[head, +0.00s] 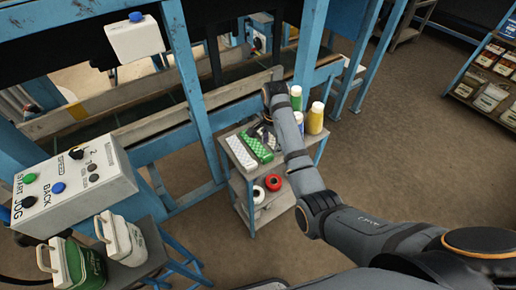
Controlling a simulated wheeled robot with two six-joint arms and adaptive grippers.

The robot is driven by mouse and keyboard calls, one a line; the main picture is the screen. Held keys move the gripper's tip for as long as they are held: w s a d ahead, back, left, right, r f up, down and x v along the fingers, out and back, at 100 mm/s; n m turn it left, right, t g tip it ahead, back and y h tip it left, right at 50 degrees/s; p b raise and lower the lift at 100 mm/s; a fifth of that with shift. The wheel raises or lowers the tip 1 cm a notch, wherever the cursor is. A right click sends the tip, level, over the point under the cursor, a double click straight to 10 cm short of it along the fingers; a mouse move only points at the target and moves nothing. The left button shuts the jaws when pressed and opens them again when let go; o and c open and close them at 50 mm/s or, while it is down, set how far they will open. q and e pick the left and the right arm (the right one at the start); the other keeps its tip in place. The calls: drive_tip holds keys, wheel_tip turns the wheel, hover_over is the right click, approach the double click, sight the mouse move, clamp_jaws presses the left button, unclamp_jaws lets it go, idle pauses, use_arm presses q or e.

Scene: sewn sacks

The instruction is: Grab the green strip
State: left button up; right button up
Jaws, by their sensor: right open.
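The green strip (254,146) lies on the top shelf of a small grey cart, beside a white patterned strip (240,153) on its left. My right arm reaches in from the lower right over the cart. My right gripper (266,137) is dark and points down at the right side of the green strip, close to it. It is open, and its fingers are small and partly hidden by the arm, so I cannot tell whether they touch the strip. My left gripper is out of view.
Bottles with green, white and yellow colours (315,118) stand at the cart's right end, close to my forearm. White and red spools (273,182) sit on the lower shelf. A blue machine frame (186,70) rises behind, and a control box (75,188) stands at left.

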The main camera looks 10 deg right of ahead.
drive_tip(key=w+r, duration=0.1)
drive_tip(key=r, duration=0.1)
hover_over(267, 156)
drive_tip(key=shift+m, duration=0.4)
drive_tip(key=f, duration=0.5)
drive_tip(key=shift+s+f+p, duration=0.3)
drive_tip(key=shift+f, duration=0.45)
drive_tip(key=f, duration=0.4)
drive_tip(key=shift+w+f+p, duration=0.2)
drive_tip(key=shift+f+p, duration=0.05)
drive_tip(key=shift+p, duration=0.15)
clamp_jaws()
drive_tip(key=shift+r, duration=0.25)
